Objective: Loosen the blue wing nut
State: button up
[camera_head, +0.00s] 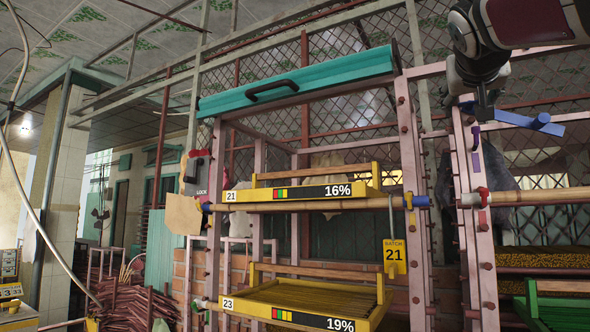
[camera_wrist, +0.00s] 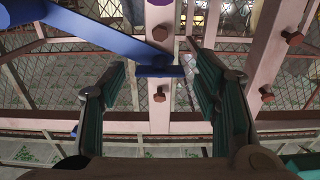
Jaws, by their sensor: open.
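A long blue bar with a raised tab (camera_head: 535,122) shows at the upper right of the head view, beside the pink post. In the wrist view a blue bar (camera_wrist: 110,35) runs from the upper left to a narrow end between my fingertips. I cannot tell for sure whether this is the wing nut. My gripper (camera_wrist: 157,65) is open, with one dark green-padded finger on either side of that end and visible gaps. In the head view my gripper (camera_head: 484,105) hangs by the pink posts, small and partly hidden. Smaller blue fittings sit at the right (camera_head: 421,201) and left (camera_head: 206,207) of shelf 21.
Pink posts (camera_head: 411,190) with brown bolts stand close by. A yellow tray marked 21 (camera_head: 262,195) and another marked 23 (camera_head: 250,309) sit in the rack. A wooden rod (camera_head: 540,197) with a red fitting (camera_head: 482,197) crosses at right. A yellow batch tag (camera_head: 395,257) hangs on the post.

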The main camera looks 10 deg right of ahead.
jog(key=c, duration=1.2)
jog(key=shift+o, duration=0.3)
jog(key=n+p, duration=0.1)
jog(key=n, duration=0.3)
jog(key=shift+a+n, duration=0.15)
jog(key=shift+n, duration=0.25)
jog(key=n+p, duration=0.1)
jog(key=n, duration=0.3)
jog(key=shift+n, duration=0.3)
jog(key=n+p, duration=0.2)
jog(key=n, duration=0.3)
jog(key=shift+f+p, duration=0.1)
jog(key=shift+p, duration=0.25)
jog(key=shift+w+f+n+p, duration=0.15)
jog(key=shift+n+p, duration=0.95)
jog(key=shift+n, duration=1.4)
